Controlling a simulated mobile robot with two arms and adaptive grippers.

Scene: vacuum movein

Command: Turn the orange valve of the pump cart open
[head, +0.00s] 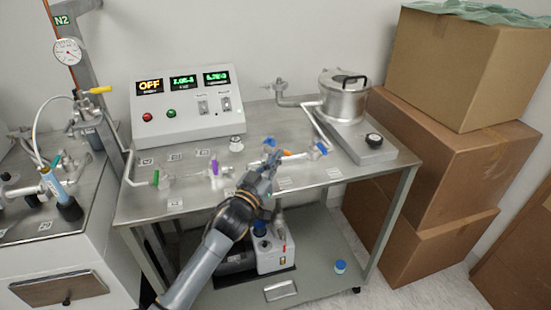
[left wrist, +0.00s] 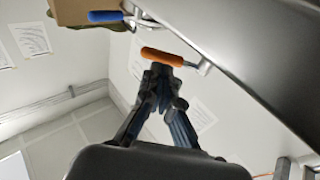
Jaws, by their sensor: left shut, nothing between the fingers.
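The orange valve handle (head: 287,153) belongs to the glass-and-metal tubing on the cart top (head: 255,183), near its front middle. It also shows in the left wrist view (left wrist: 161,56) as a short orange bar on a metal stem, directly beyond my fingertips. My left gripper (head: 268,163) is shut and empty, just left of the handle in the head view. In the left wrist view its fingertips (left wrist: 160,72) are together right at the orange bar. I cannot tell whether they touch it. My right gripper is not in view.
A blue valve handle (head: 320,148) sits right of the orange one, with green (head: 155,178) and purple (head: 215,167) ones leftward. A display console (head: 188,100) and metal pot (head: 343,97) stand behind. Cardboard boxes (head: 450,160) crowd the right. A pump (head: 275,250) occupies the lower shelf.

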